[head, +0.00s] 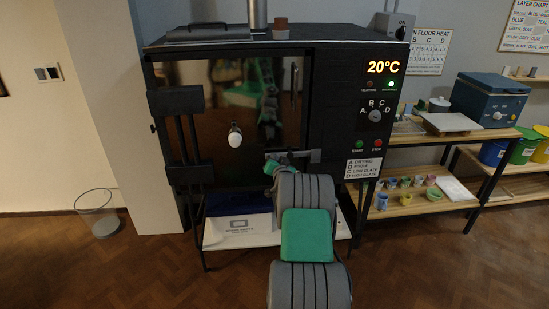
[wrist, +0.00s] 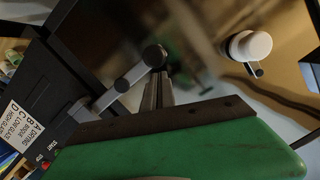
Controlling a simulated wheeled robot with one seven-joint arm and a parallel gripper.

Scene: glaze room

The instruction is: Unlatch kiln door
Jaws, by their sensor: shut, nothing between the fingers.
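The kiln (head: 345,100) stands in front of me with its dark, reflective door (head: 205,100) shut. The latch (head: 314,156) is a bar on the right edge of the door, lying about level across the seam. In the wrist view the latch (wrist: 127,79) ends in a round dark knob. My gripper (head: 270,163) is at the latch's free left end; in the wrist view its fingers (wrist: 159,88) are together and empty, right beside the knob. I cannot tell whether they touch it. A white plug or knob (head: 235,136) sits on the door and also shows in the wrist view (wrist: 250,46).
The kiln's panel reads 20°C, with a green light lit and a dial (head: 376,115). Hinges (head: 176,100) are on the door's left. A shelf with cups (head: 410,185) stands right, a wire basket (head: 97,213) left. The floor left of my arm is clear.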

